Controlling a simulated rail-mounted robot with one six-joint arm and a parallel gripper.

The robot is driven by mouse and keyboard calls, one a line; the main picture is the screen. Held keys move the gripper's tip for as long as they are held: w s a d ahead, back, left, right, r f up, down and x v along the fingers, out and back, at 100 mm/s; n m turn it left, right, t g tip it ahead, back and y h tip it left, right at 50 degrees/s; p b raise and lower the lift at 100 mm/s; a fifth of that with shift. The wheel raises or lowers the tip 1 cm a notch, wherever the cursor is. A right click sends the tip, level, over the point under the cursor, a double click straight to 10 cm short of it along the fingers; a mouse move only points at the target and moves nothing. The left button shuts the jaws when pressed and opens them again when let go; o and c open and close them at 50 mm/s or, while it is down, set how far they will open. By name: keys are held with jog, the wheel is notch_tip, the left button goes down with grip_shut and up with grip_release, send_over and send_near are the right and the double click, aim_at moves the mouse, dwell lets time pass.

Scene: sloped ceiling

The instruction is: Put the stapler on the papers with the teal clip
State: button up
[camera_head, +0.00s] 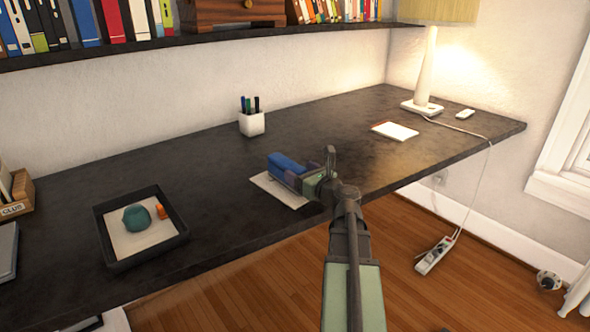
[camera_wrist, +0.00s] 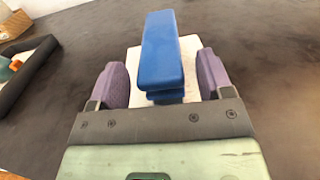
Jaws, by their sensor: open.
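A blue stapler (camera_head: 287,164) lies on a stack of white papers (camera_head: 276,190) near the desk's front edge. In the wrist view the stapler (camera_wrist: 160,50) points away from me, with the papers (camera_wrist: 190,48) showing on both sides of it. My gripper (camera_head: 312,178) is open at the stapler's near end. Its two purple fingers stand on either side of the stapler in the wrist view (camera_wrist: 163,85), with a gap showing on each side. No teal clip shows on these papers; part of them is hidden by the stapler and my gripper.
A black tray (camera_head: 108,240) at left holds a teal rounded object (camera_head: 137,217) and a small orange object (camera_head: 160,212). A white pen cup (camera_head: 252,123) stands behind. A notepad (camera_head: 395,131) and lamp (camera_head: 430,75) are at right. The desk between is clear.

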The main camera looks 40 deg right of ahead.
jog(key=s, duration=0.9)
jog(key=shift+a, duration=0.15)
jog(key=shift+w, duration=0.1)
